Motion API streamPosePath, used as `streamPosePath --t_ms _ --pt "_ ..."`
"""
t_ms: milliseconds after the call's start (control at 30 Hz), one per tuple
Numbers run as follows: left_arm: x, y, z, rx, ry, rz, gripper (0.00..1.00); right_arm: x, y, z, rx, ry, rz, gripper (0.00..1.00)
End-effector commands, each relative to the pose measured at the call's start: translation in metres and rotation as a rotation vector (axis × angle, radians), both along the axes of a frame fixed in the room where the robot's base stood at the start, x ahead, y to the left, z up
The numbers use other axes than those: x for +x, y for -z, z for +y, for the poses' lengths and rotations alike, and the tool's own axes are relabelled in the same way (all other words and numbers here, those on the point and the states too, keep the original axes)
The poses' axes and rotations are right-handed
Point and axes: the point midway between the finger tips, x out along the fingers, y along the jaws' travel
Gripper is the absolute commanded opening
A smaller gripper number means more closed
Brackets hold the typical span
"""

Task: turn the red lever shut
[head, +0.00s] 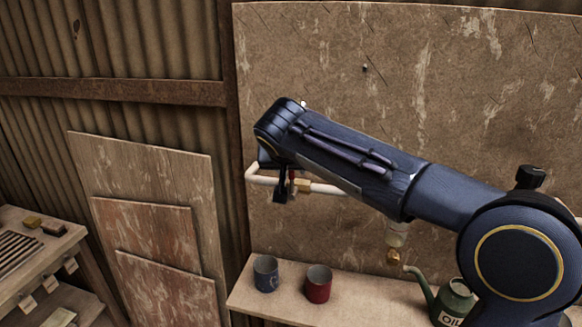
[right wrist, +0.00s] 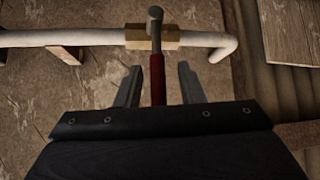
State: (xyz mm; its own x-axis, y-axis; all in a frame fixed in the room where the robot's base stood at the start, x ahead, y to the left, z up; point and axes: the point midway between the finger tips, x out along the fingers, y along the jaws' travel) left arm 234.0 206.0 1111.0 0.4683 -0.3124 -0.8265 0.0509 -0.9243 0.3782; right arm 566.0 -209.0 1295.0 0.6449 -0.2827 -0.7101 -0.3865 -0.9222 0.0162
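The red lever (right wrist: 157,80) shows in the right wrist view, standing out from a brass valve (right wrist: 152,38) on a white pipe (right wrist: 80,38). My right gripper (right wrist: 158,82) is open, with one finger on each side of the lever and a gap visible on both sides. In the head view the right gripper (head: 285,187) is at the pipe (head: 325,189) beside the brass valve (head: 303,186), and only a sliver of the red lever (head: 292,176) shows there. My forearm hides part of the pipe. My left gripper is in neither view.
A shelf (head: 240,297) below holds a blue mug (head: 266,273), a red mug (head: 318,284) and a green oil can (head: 453,300). Boards (head: 150,190) lean on the corrugated wall at left. A bench (head: 50,262) stands at far left.

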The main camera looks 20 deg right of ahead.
Motion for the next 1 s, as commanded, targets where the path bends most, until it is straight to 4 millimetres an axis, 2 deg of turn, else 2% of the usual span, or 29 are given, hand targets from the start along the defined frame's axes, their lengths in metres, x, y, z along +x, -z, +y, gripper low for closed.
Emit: streamPosePath --t_ms 233,533,700,1000 --pt "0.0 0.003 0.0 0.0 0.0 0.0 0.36 -0.005 -0.006 0.003 0.001 -0.001 -0.003 0.35" --pt "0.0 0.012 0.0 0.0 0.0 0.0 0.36 -0.037 -0.041 0.017 0.002 -0.002 -0.005 0.35" --pt "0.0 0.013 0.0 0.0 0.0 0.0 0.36 -0.048 -0.053 0.022 0.001 -0.002 -0.003 0.35" --pt "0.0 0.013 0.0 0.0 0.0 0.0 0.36 -0.051 -0.056 0.022 0.0 0.0 0.0 0.35"
